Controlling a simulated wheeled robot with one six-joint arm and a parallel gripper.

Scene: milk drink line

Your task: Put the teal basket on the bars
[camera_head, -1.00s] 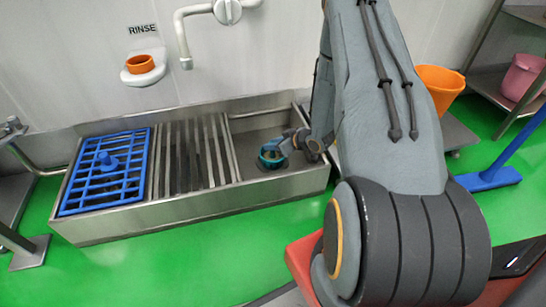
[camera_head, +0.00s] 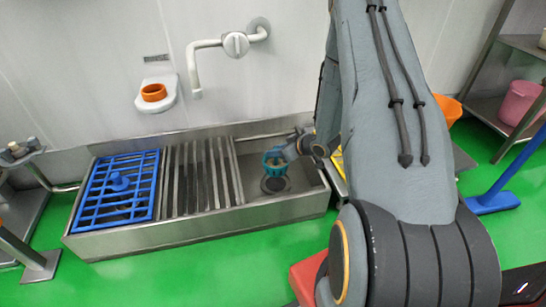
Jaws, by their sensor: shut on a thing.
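The teal basket (camera_head: 275,160) is a small round slotted cup in the right part of the steel sink. My gripper (camera_head: 288,152) is shut on it and holds it above the round drain (camera_head: 275,185). The fingertips are small and partly hidden by the basket and arm. The bars (camera_head: 203,178) are parallel metal slats across the middle of the sink, left of the basket. Nothing lies on them.
A blue grid with a knob (camera_head: 118,188) covers the sink's left part. A white tap (camera_head: 195,70) hangs above the sink. An orange cup (camera_head: 153,92) sits in a wall holder. My arm hides the area right of the sink.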

